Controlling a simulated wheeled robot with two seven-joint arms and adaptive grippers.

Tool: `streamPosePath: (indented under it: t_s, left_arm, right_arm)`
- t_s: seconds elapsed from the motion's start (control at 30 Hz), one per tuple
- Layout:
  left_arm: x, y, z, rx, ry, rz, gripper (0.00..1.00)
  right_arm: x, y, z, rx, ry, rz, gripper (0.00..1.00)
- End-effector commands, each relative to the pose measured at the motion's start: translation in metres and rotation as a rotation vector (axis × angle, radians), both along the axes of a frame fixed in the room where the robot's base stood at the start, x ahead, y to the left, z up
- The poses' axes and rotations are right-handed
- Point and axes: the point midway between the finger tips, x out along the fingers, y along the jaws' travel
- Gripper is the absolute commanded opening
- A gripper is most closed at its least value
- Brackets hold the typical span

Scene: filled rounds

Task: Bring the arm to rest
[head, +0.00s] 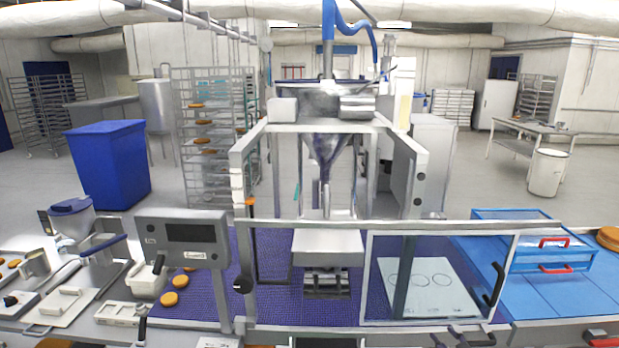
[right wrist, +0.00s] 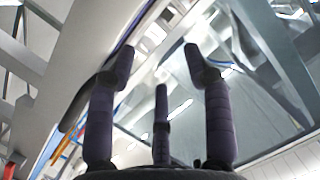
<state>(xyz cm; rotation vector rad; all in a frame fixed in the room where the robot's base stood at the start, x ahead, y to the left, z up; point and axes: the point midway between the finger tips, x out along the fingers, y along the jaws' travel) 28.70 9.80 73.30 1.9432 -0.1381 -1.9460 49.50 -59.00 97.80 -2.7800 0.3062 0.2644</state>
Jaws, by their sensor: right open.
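My right gripper (head: 463,338) shows only in part at the bottom edge of the head view, in front of the clear guard door (head: 440,235). In the right wrist view my right gripper (right wrist: 158,72) has its dark, padded fingers spread apart, with nothing between them. It points at a slanted clear panel and a pale metal frame, and I cannot tell the gap to them.
A filling machine (head: 327,245) stands over a purple belt (head: 345,308). Its metal guard frame, with black handles, is close ahead. A display box (head: 183,236) and orange rounds (head: 168,299) are left.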

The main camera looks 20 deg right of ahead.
Motion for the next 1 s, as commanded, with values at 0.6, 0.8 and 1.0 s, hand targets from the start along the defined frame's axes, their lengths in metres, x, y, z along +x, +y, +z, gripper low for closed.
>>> streamPosePath:
  t_s: [0.6,0.8,1.0]
  left_arm:
    - [0.0,0.0,-0.003,0.0,0.0,0.0,0.38]
    - [0.0,0.0,-0.004,0.0,0.0,0.0,0.38]
    - [0.0,0.0,-0.004,0.0,0.0,0.0,0.38]
  right_arm:
    - [-0.032,0.338,-0.208,0.324,0.705,0.242,0.51]
    - [-0.112,0.431,-0.24,0.346,0.988,0.366,0.51]
    - [-0.183,0.479,-0.249,0.338,1.197,0.452,0.51]
